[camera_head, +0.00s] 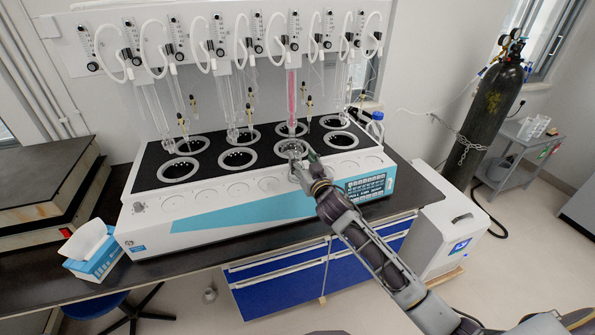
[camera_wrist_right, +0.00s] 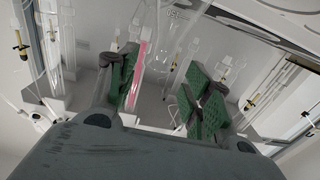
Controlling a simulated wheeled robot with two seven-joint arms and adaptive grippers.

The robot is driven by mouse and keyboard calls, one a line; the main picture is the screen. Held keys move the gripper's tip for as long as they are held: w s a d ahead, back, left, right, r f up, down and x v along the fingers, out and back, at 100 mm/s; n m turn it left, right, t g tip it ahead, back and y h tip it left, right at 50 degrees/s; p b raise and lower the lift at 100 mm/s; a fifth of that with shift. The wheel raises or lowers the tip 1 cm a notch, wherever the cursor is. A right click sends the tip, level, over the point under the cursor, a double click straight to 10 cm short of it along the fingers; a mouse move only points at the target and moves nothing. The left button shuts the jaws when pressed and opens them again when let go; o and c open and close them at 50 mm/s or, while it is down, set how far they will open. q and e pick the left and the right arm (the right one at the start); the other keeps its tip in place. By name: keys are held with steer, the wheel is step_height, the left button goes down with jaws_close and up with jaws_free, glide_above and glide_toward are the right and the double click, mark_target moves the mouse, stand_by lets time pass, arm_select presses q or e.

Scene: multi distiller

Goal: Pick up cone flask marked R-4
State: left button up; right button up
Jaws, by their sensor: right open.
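My right gripper (camera_head: 303,163) reaches over the front of the distiller, at the front ring second from the right. A clear glass vessel (camera_head: 292,149) sits in that ring, partly hidden by the gripper. I cannot read R-4 on it. In the right wrist view the green-padded fingers (camera_wrist_right: 163,88) stand apart. Clear glass (camera_wrist_right: 160,50) with small markings near the top edge shows between them, not visibly gripped. My left gripper is not in view.
The white distiller (camera_head: 240,215) has two rows of ringed wells and several glass tubes behind, one pink (camera_head: 292,95). A tissue box (camera_head: 92,252) stands at left on the dark bench. A black gas cylinder (camera_head: 485,120) and a grey cart (camera_head: 520,160) stand at right.

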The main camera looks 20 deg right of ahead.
mark_target(299, 155)
steer(key=shift+w+a+f+p, duration=0.15)
steer(key=shift+w+p, duration=0.1)
steer(key=shift+w, duration=1)
steer(key=shift+w+a+f+p, duration=0.1)
steer(key=shift+w+p, duration=0.1)
steer(key=shift+w, duration=1.05)
jaws_close()
